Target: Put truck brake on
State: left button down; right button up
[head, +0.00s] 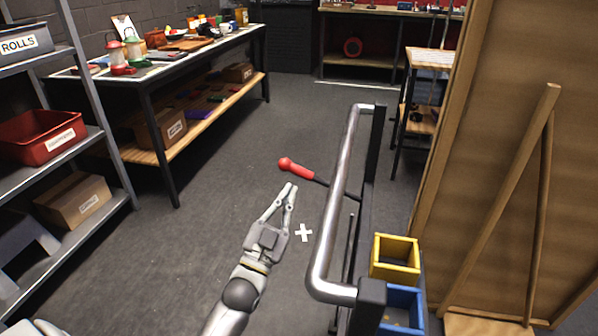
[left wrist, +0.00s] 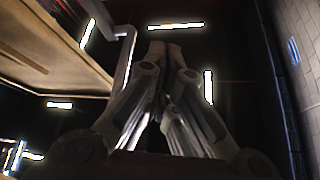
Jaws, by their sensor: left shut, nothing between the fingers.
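A lever with a red knob and grip (head: 297,168) sticks out to the left from the side of a hand truck. I take this lever to be the truck brake. The truck has a thick silver push handle (head: 335,205) on a dark frame. My left gripper (head: 291,186) is shut and empty. In the head view its fingertips show just below the red grip, and I cannot tell whether they touch it. In the left wrist view the gripper (left wrist: 175,48) points up at the dark ceiling, and the lever does not show. My right gripper is not in view.
A yellow bin (head: 396,238) and a blue bin (head: 421,291) sit on the truck's right. A wooden panel (head: 480,130) stands at the right. A shelf with a red bin (head: 40,135) and a long workbench (head: 150,75) line the left. The floor between is clear.

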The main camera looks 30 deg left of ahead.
pick_arm(q)
notch_tip(320, 180, up, 5)
send_over(299, 171)
jog(key=s+d, duration=0.3)
jog(key=f, duration=0.1)
jog(key=f+b, duration=0.1)
jog(key=a+f, duration=0.1)
jog(key=shift+w+a, duration=0.1)
jog(key=shift+w, duration=0.25)
jog(key=shift+a+f+b, duration=0.3)
jog(key=shift+f+b, duration=0.05)
jog(key=shift+f, duration=0.15)
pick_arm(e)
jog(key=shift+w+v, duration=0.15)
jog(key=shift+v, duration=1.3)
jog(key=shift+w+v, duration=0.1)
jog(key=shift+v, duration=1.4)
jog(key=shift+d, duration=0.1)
